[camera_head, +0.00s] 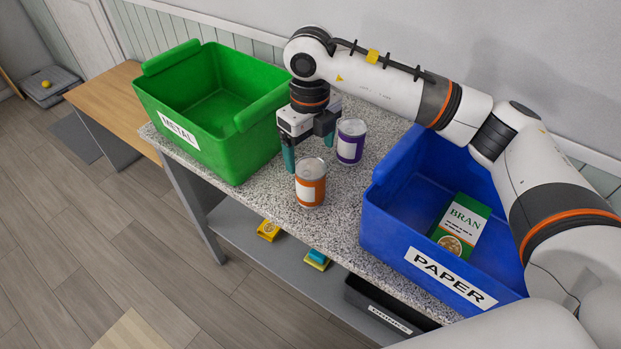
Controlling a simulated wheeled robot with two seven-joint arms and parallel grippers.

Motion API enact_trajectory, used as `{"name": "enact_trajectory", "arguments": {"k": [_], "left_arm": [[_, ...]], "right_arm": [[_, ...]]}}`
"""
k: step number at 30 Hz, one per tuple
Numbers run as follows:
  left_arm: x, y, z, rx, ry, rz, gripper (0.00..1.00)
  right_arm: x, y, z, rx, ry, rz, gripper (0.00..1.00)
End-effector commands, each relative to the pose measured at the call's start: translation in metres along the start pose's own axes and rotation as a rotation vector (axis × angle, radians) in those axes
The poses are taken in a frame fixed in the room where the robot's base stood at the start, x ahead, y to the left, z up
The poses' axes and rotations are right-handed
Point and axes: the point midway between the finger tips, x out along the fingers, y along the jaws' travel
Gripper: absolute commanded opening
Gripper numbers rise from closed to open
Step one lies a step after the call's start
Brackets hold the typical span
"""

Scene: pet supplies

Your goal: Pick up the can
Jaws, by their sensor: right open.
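Two cans stand upright on the speckled counter (270,205) between two bins. One can has an orange and white label (310,183) and stands nearer the front edge. The other can has a purple and white label (351,142) and stands behind it to the right. My right gripper (308,150) points down, open, just behind the orange can and left of the purple can. One teal finger is left of the orange can; the other is partly hidden beside the purple can. I see nothing between the fingers. My left gripper is not in view.
A green bin labelled METAL (180,128) stands close on the left. A blue bin labelled PAPER (400,249) stands on the right, with a BRAN box (461,226) inside. A lower shelf (245,233) holds small yellow items and a dark bin (385,312). A wall is behind.

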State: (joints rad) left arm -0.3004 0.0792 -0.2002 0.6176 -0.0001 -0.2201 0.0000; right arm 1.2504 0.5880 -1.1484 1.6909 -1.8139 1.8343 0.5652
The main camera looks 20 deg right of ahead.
Motion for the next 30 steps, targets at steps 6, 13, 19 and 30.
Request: {"name": "enact_trajectory", "arguments": {"k": [6,13,19,30], "left_arm": [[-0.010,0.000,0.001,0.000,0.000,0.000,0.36],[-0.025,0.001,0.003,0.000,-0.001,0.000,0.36],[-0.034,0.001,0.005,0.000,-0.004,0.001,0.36],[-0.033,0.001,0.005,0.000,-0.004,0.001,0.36]], "right_arm": [[0.027,0.000,0.001,0.000,-0.001,-0.001,0.84],[0.047,0.001,0.002,0.001,-0.004,-0.001,0.84],[0.076,0.001,0.002,0.000,-0.003,-0.001,0.84],[0.083,0.000,0.001,-0.002,0.001,0.000,0.73]]}}
